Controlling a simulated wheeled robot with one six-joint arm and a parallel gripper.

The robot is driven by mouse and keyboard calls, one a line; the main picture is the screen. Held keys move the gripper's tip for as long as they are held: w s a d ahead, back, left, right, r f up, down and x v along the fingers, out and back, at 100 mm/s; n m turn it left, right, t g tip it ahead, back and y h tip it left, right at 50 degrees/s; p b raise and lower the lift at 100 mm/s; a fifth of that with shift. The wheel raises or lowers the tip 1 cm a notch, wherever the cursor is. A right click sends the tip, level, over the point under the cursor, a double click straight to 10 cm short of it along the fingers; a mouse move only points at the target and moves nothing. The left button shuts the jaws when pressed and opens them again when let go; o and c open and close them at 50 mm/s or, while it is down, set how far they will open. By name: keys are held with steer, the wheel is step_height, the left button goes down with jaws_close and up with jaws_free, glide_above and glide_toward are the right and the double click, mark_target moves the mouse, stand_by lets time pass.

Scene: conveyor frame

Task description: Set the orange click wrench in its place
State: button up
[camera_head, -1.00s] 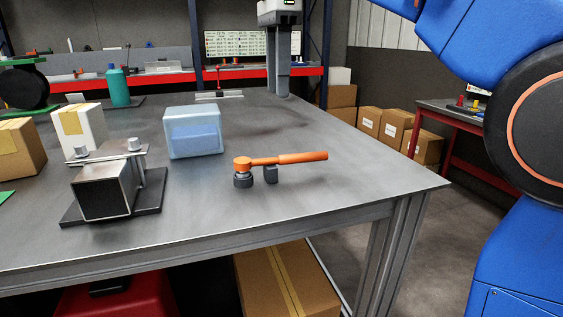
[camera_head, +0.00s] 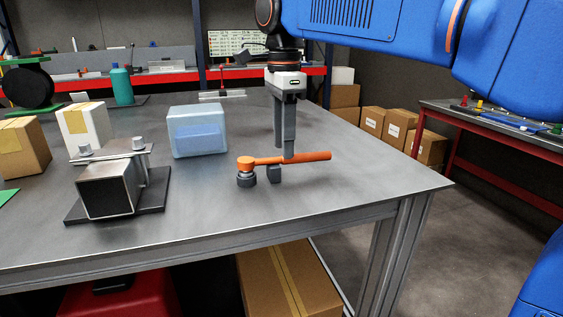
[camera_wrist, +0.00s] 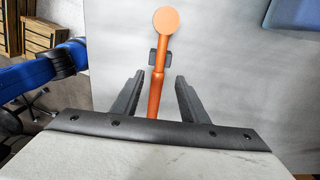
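The orange click wrench (camera_head: 313,157) lies on the grey metal table, held a little above its top by a small dark block (camera_head: 274,174). Its head, with a dark socket, points left and its handle points right. My gripper (camera_head: 284,152) is over the handle, pointing down. In the wrist view my gripper (camera_wrist: 160,75) is open, with one finger on each side of the orange handle (camera_wrist: 157,95) and gaps between. I cannot tell whether the fingertips are level with the handle or just above it. The wrench's place cannot be made out for certain.
A translucent blue box (camera_head: 197,133) stands left of the wrench. A metal tube fixture (camera_head: 110,190) stands at front left, with cartons behind it. A red-framed table (camera_head: 475,119) with small coloured items is at right. The tabletop right of the wrench is clear.

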steer(key=shift+s+d+f, duration=0.1)
steer(key=shift+d+f, duration=0.05)
steer(key=shift+f, duration=0.85)
steer(key=shift+d+f, duration=0.1)
steer(key=shift+f, duration=0.9)
jaws_close()
steer(key=shift+r, duration=0.1)
step_height(320, 180, up, 9)
steer(key=shift+r, duration=0.2)
steer(key=shift+f, duration=3.3)
